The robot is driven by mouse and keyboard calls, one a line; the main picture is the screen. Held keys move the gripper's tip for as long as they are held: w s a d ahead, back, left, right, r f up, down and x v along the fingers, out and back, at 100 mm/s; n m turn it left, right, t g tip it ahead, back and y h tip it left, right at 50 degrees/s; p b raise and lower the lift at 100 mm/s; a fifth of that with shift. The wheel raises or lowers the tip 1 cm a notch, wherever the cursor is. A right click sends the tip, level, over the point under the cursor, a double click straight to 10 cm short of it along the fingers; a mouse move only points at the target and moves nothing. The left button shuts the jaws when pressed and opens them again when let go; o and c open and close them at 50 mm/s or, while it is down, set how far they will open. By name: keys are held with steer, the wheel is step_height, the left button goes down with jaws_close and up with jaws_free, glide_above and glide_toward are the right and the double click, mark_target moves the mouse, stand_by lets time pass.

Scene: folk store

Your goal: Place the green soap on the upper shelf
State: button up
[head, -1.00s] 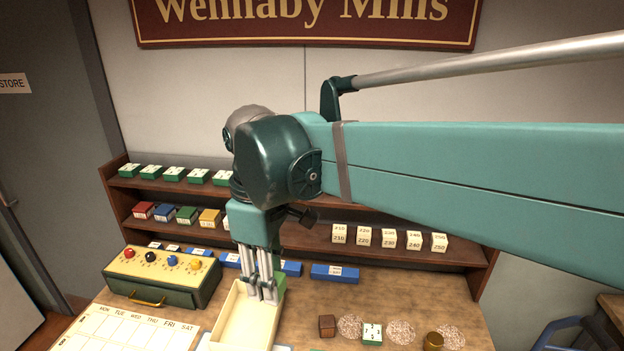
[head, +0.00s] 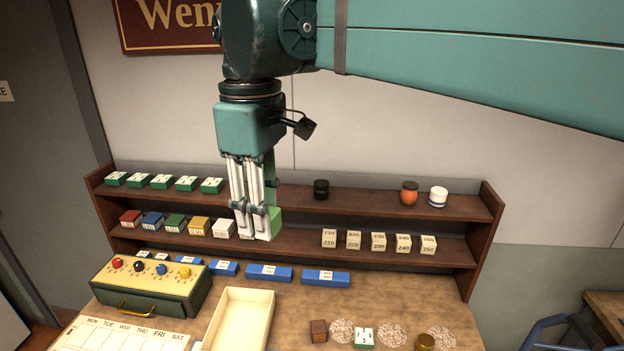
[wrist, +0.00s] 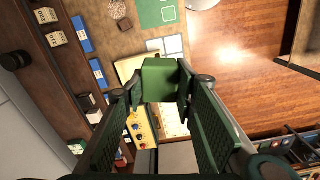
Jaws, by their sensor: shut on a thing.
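The green soap (head: 275,221) is a light green block held between my gripper's fingers. My gripper (head: 257,236) is shut on it, fingers pointing down, in front of the shelf unit and above the counter. In the wrist view the soap (wrist: 160,80) sits between the fingertips as a darker green block. The upper shelf (head: 358,204) carries a row of green-and-white boxes (head: 162,181) at left. A black jar (head: 321,190), an orange jar (head: 409,193) and a white jar (head: 438,197) stand further right on it. My fingers hide a little of the shelves.
The lower shelf (head: 295,239) holds coloured boxes (head: 175,223) and numbered blocks (head: 378,242). A cream tray (head: 240,318) stands empty on the counter, beside a box with coloured knobs (head: 150,285). Bare upper-shelf room shows on both sides of the black jar.

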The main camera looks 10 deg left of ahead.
steer(key=w+d+r+m+p, duration=0.15)
steer(key=w+d+m, duration=0.25)
steer(key=w+d, duration=0.75)
steer(key=w+d+m+p, duration=0.35)
steer(key=w+d, duration=0.55)
steer(key=w, duration=0.6)
steer(key=w+d+f+m+p, duration=0.1)
steer(key=w+d+m, duration=0.25)
steer(key=d, duration=0.65)
steer(key=w+d+m+p, duration=0.15)
steer(key=w+d, duration=0.35)
steer(key=d, duration=0.6)
steer(key=w+d+f+m+p, duration=0.1)
steer(key=w+d+m, duration=0.25)
steer(key=d, duration=0.65)
steer(key=shift+w+d+f, duration=0.1)
steer(key=shift+d+f, duration=0.05)
steer(key=shift+f, duration=1.1)
steer(key=shift+w+d+f, duration=0.1)
steer(key=shift+d+f, duration=0.05)
steer(key=shift+f, duration=1.05)
steer(key=shift+f, duration=2.95)
steer(key=shift+f, duration=0.1)
